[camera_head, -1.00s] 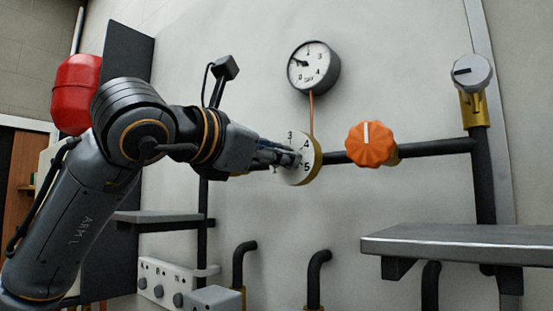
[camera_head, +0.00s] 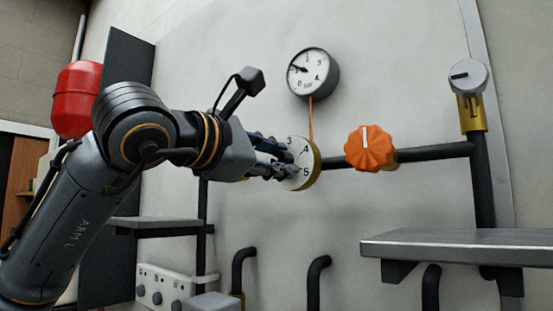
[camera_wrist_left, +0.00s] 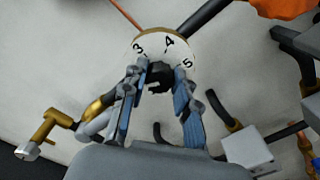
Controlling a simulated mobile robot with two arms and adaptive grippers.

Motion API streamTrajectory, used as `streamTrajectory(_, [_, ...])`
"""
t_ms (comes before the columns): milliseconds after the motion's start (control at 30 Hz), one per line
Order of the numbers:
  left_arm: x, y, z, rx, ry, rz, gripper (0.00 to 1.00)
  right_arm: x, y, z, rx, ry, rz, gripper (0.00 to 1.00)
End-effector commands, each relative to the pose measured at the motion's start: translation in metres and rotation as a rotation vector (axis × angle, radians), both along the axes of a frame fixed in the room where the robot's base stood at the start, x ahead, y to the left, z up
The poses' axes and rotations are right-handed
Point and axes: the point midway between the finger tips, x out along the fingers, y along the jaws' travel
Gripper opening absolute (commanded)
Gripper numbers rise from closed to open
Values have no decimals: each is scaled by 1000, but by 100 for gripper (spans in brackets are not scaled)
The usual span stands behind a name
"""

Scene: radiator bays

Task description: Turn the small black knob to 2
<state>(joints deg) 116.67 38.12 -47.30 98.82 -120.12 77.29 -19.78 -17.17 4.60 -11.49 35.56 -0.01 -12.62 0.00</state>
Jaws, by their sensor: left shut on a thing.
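A small black knob (camera_wrist_left: 158,78) sits in the middle of a round white dial (camera_wrist_left: 165,45) with a brass-coloured rim. The dial shows 3, 4 and 5 in the left wrist view; its lower part is hidden by the fingers. In the head view the dial (camera_head: 308,161) is on the pipe, and my gripper covers the knob. My left gripper (camera_head: 289,170) is shut on the knob, with one finger on each side in the left wrist view (camera_wrist_left: 162,73). The knob's pointer setting cannot be read. My right gripper is not in view.
A round gauge (camera_head: 313,72) hangs above the dial. An orange knob (camera_head: 369,149) is close on the right along the pipe. A grey knob (camera_head: 467,76) stands upper right. A grey shelf (camera_head: 460,245) juts out lower right, and a white box with knobs (camera_head: 164,285) is below.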

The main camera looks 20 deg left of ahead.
Motion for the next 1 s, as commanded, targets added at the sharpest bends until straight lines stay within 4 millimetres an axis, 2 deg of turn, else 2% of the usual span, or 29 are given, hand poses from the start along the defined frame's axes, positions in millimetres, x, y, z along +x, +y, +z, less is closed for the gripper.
streamTrajectory(367, [-1,0,1,2,-3,-1,0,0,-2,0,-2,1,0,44])
streamTrajectory(400, [-1,0,1,1,-2,-1,38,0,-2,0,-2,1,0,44])
streamTrajectory(467, [-1,0,1,1,-2,-1,50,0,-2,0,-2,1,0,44])
streamTrajectory(500, [0,0,1,1,-2,0,51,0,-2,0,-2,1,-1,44])
streamTrajectory(833, [-3,1,0,1,-2,0,51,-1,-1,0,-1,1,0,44])
streamTrajectory(1000, [-24,9,1,1,-5,1,51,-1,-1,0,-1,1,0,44])
